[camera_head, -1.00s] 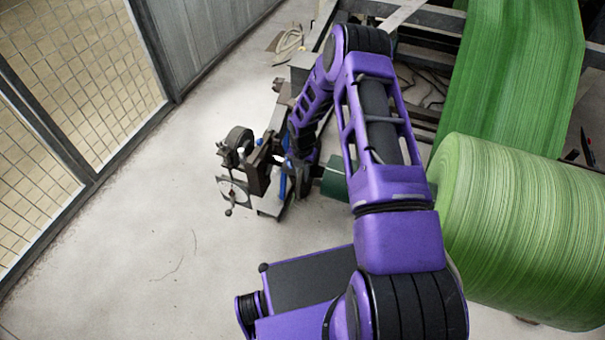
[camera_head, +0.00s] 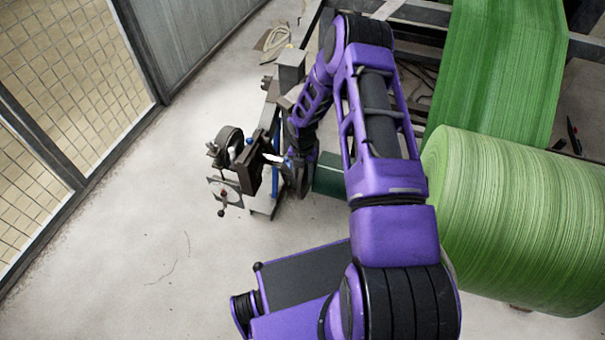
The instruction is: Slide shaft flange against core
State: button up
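A large roll of light green woven material (camera_head: 525,225) sits at the right, with a green web (camera_head: 500,75) running up behind it. The roll's left end is partly behind my arm, and I cannot see its core. I cannot make out the shaft flange for certain. A dark green block (camera_head: 328,176) shows between my gripper and my upper arm, partly hidden. My gripper (camera_head: 300,180) points down beside the roll stand's end, left of the roll and apart from it. Its fingers are too small and hidden to tell whether they are open or hold anything.
A brake or handwheel assembly (camera_head: 245,170) with a dark wheel, brown block and small knobs stands just left of my gripper. A grey machine frame (camera_head: 420,12) runs along the back. A mesh fence (camera_head: 70,90) closes the left. The floor (camera_head: 130,250) at lower left is clear.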

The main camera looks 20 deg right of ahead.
jog(key=shift+r, duration=0.1)
notch_tip(320, 180, up, 17)
jog(key=p, duration=0.2)
dwell(0.3)
jog(key=shift+r, duration=0.1)
